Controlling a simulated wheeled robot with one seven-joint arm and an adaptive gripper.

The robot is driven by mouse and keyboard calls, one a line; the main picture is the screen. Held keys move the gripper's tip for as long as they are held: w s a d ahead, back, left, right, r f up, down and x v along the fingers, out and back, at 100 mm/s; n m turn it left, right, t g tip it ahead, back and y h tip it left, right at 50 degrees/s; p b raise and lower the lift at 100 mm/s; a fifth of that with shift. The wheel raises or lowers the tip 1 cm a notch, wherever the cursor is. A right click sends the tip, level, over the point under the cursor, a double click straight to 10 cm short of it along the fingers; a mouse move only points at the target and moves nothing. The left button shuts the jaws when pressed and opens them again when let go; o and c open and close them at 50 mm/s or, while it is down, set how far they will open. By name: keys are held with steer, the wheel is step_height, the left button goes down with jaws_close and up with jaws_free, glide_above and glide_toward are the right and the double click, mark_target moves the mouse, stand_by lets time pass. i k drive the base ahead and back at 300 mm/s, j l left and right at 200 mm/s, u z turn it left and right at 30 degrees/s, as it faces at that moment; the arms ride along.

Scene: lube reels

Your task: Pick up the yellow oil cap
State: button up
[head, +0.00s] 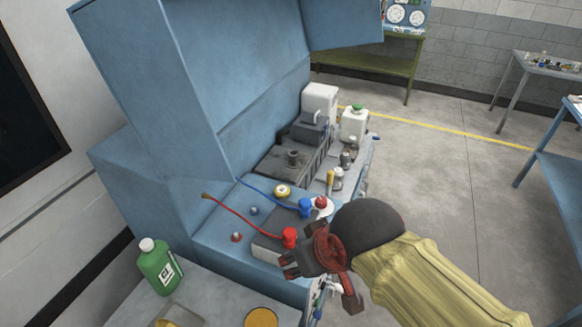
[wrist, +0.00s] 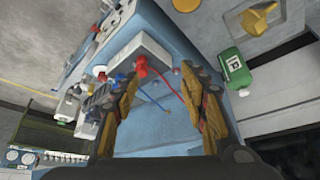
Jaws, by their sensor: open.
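A small round yellow-topped cap (head: 283,190) sits on the blue machine, beside the blue cable; it looks like the yellow oil cap. I cannot make it out in the wrist view, where a finger may hide it. My gripper (head: 289,264) is over the machine's front part, nearer the camera than the cap and apart from it. In the wrist view my gripper (wrist: 150,84) has its fingers spread wide with nothing held between them. A larger flat yellow disc (head: 261,317) lies on the grey counter and shows in the wrist view (wrist: 187,4).
A red clamp (head: 289,237) and a blue clamp (head: 305,207) with cables lie near the cap. A green bottle (head: 158,267) and a tray with a yellow item (head: 167,323) are on the counter. The machine's raised blue lid (head: 250,90) stands behind.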

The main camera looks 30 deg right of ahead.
mark_target(283, 192)
steer(key=k+l, duration=0.1)
steer(key=l, duration=0.35)
steer(key=l+u, duration=0.15)
steer(key=l, duration=0.35)
steer(key=k+l, duration=0.15)
steer(key=l, duration=0.3)
steer(key=i+l+u, duration=0.25)
steer(key=i+l, duration=0.15)
steer(key=l, duration=0.25)
steer(key=i+l+u, duration=0.1)
steer(key=l, duration=0.2)
steer(key=i+l+u, duration=0.1)
steer(key=i, duration=0.4)
steer(key=l, duration=0.1)
